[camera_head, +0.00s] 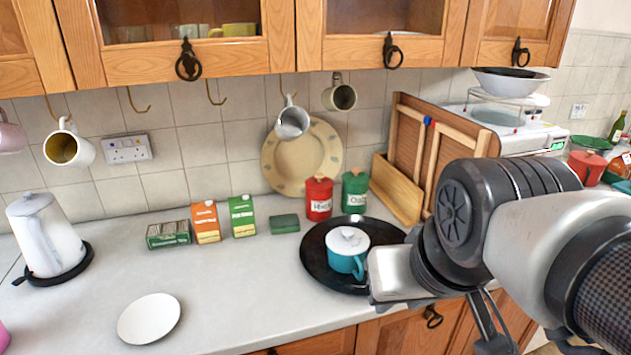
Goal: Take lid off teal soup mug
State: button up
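The teal soup mug (345,264) stands upright on a round black tray (317,244) on the counter. Its white lid (347,240) with a small knob sits on top of it. My arm comes in from the right, and its silver gripper body (392,275) is just right of the mug, at the tray's right edge. The fingers are not clearly seen, so I cannot tell whether they are open or touching the mug. The arm hides the right part of the tray.
A red canister (318,198) and a green canister (355,192) stand behind the tray. Cartons (206,222) and a green block (285,223) are to the left. A white plate (149,318) lies front left, near a kettle (45,236). The counter between plate and tray is clear.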

aim_at(344, 241)
jog(key=i+l+u, duration=0.25)
jog(key=l, duration=0.15)
jog(key=l+u, duration=0.55)
jog(key=l, duration=0.3)
jog(key=i, duration=0.05)
